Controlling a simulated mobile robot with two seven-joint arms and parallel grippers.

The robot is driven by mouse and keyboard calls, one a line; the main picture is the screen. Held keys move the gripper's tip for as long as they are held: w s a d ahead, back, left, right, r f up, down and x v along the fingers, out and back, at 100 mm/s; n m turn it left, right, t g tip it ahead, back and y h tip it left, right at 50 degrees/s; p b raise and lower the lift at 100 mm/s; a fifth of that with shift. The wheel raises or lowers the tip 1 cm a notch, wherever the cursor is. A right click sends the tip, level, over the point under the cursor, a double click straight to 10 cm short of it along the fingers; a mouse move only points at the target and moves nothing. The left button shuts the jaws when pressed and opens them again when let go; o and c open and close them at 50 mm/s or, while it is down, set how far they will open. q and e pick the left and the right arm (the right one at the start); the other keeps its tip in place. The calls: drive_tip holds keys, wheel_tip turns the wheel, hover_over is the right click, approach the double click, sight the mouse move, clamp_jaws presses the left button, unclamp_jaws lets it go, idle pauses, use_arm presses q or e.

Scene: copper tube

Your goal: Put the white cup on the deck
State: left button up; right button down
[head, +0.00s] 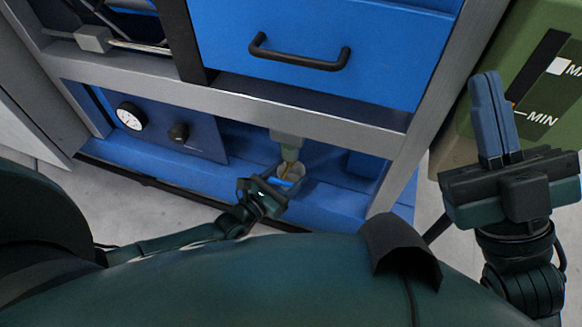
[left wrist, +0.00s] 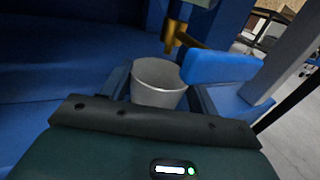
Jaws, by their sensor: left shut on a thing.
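The white cup (head: 297,171) is small and mostly hidden behind my left gripper (head: 277,185) in the head view. In the left wrist view the cup (left wrist: 157,88) stands upright with its open top showing, between the two fingers of my left gripper (left wrist: 160,92), which is shut on it. The cup is just below a brass spout (left wrist: 171,36) with a blue lever (left wrist: 222,67). The blue deck (head: 150,152) runs along the bottom of the machine; I cannot tell whether the cup touches it. My right gripper (head: 490,82) is raised at the right, its fingers together and empty.
A blue drawer with a black handle (head: 300,55) is above the metal crossbar (head: 230,105). A green container (head: 545,100) stands behind my right gripper.

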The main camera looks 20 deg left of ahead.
use_arm(q)
drive_tip(key=shift+s, duration=0.1)
use_arm(e)
drive_tip(key=shift+s+r, duration=0.2)
drive_tip(key=shift+s, duration=0.05)
use_arm(q)
drive_tip(key=o, duration=1)
drive_tip(key=shift+o, duration=0.2)
drive_tip(key=shift+r, duration=0.1)
drive_tip(key=p+v, duration=0.1)
drive_tip(key=v, duration=0.1)
drive_tip(key=shift+s+a, duration=0.15)
drive_tip(key=shift+s, duration=0.1)
drive_tip(key=p+v, duration=0.1)
drive_tip(key=v, duration=0.8)
drive_tip(key=shift+s+p, duration=0.25)
drive_tip(key=shift+p, duration=0.1)
use_arm(e)
drive_tip(key=f+m+h, duration=0.1)
drive_tip(key=m+h, duration=0.1)
drive_tip(key=w+f+m+h, duration=0.1)
drive_tip(key=f+m+h, duration=0.1)
drive_tip(key=shift+a+f, duration=0.15)
drive_tip(key=shift+f, duration=0.15)
use_arm(q)
drive_tip(key=shift+a, duration=0.1)
use_arm(e)
drive_tip(key=shift+s+r, duration=0.1)
drive_tip(key=shift+r, duration=0.05)
